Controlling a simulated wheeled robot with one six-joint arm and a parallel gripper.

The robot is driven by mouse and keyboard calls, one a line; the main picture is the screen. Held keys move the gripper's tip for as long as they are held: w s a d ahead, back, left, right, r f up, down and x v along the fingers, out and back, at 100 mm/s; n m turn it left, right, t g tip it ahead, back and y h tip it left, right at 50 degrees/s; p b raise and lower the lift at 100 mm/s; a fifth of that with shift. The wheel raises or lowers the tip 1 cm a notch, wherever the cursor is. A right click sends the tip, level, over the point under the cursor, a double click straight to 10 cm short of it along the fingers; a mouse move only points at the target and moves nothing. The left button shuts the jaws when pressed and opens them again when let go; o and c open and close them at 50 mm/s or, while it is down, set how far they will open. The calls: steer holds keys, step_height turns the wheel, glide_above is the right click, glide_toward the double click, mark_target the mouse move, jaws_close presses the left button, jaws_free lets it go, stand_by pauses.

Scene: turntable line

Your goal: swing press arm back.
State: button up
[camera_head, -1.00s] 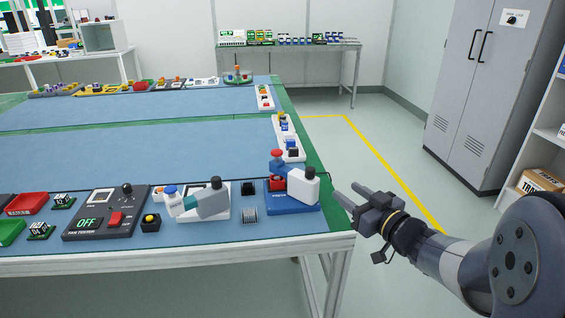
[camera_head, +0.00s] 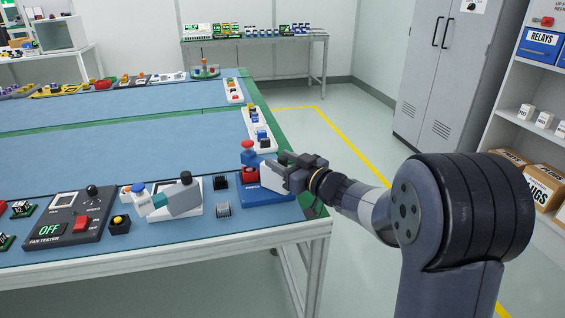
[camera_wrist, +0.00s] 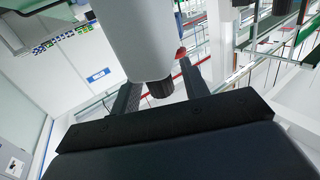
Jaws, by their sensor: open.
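The press at the table's right corner has a blue base (camera_head: 251,192), a red knob (camera_head: 247,144) and a pale press arm (camera_head: 271,177). My gripper (camera_head: 287,160) is at the right end of this arm and partly hides it, including its dark knob. In the wrist view, a pale rounded body (camera_wrist: 140,40) with a dark ribbed knob (camera_wrist: 160,88) lies between the two fingers of my gripper (camera_wrist: 160,75). The fingers are apart, one on each side of the knob. Whether either finger touches it I cannot tell.
A second device with a grey arm (camera_head: 183,198), a black block (camera_head: 220,182) and a fan tester (camera_head: 68,218) stand left of the press. A white strip of parts (camera_head: 257,130) lies behind it. The table's green right edge is close, with open floor beyond.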

jaws_close()
stand_by(0.5)
